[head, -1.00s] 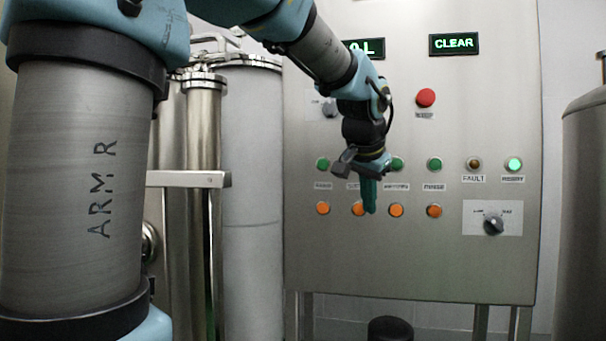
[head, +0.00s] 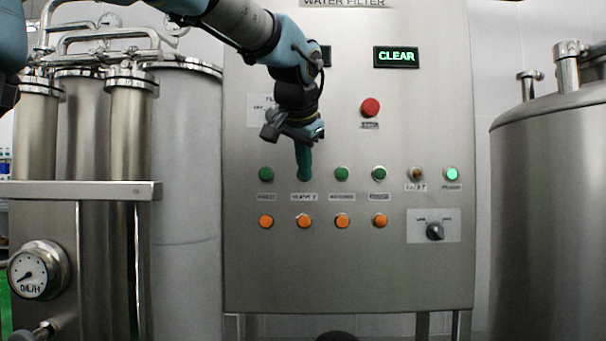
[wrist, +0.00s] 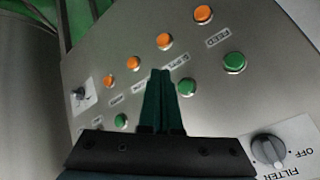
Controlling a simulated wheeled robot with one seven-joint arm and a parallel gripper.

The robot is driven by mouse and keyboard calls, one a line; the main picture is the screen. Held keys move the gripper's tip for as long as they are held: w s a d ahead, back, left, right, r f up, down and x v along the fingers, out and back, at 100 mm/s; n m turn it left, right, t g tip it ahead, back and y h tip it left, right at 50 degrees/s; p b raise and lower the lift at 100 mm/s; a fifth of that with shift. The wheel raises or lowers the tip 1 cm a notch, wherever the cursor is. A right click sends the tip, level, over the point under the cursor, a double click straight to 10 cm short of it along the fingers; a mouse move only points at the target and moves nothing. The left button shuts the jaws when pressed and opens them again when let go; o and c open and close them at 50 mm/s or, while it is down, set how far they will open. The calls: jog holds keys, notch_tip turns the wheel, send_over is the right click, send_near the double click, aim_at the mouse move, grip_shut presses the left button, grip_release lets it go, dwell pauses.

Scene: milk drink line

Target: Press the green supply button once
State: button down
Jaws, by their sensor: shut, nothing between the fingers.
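The green supply button (wrist: 186,87) shows in the wrist view just right of my closed fingers, beside its label. In the head view my fingers hide it, above the supply label (head: 304,196) in the second column. My gripper (head: 304,174) is shut and empty, its dark green fingers pointing down in front of the panel. In the wrist view the fingertips (wrist: 160,74) lie between that button and the orange button (wrist: 164,41) of the same column. I cannot tell whether the fingers touch the panel.
Other green buttons flank it: feed (head: 266,174) at left and another (head: 342,174) at right. An orange row (head: 304,221) lies below. A red button (head: 370,107), a CLEAR display (head: 396,57) and a selector knob (head: 435,231) are on the panel (head: 350,275). Tanks stand either side.

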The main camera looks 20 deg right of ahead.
jog(key=w+d+p, duration=0.2)
jog(key=w+d, duration=0.1)
jog(key=w, duration=0.3)
jog(key=shift+w+p, duration=0.35)
jog(key=shift+d, duration=0.15)
dwell(1.6)
jog(key=shift+w+d+p, duration=0.15)
jog(key=shift+w+p, duration=0.15)
jog(key=shift+w, duration=0.05)
jog(key=shift+w+d, duration=0.2)
jog(key=shift+w, duration=0.2)
dwell(0.7)
dwell(0.3)
jog(key=shift+s+a, duration=0.4)
jog(key=shift+s, duration=0.35)
jog(key=shift+s+a+b, duration=0.35)
jog(key=shift+s+b, duration=0.05)
jog(key=shift+s, duration=0.35)
jog(key=shift+s+a+b, duration=0.35)
jog(key=shift+s, duration=0.45)
jog(key=shift+s+a+b, duration=0.35)
jog(key=shift+s+b, duration=0.05)
jog(key=shift+s, duration=0.35)
